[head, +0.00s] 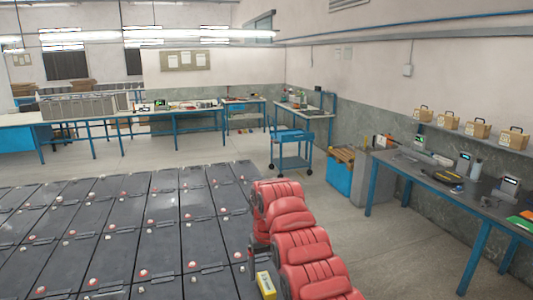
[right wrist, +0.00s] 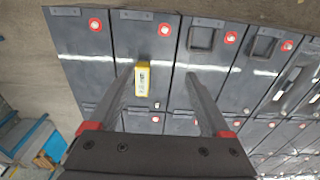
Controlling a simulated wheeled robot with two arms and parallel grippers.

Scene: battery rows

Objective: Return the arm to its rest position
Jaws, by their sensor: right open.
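My right arm (head: 300,245) shows red in the head view, reaching over the right edge of the battery rows (head: 165,235). In the right wrist view, my right gripper (right wrist: 159,78) is open, its two dark fingers apart with nothing held between them. A small yellow device (right wrist: 143,79) lies on a dark battery top and appears between the fingers, apart from both. It also shows in the head view (head: 265,285), at the bottom beside the arm. The gripper's fingers are mostly hidden by the arm in the head view. My left gripper is not in view.
The batteries carry red and white terminal caps. A blue cart (head: 291,150) stands behind on the open floor. A workbench (head: 450,185) with tools and devices runs along the right wall, below a shelf of several boxes. Floor between the arm and this bench is clear.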

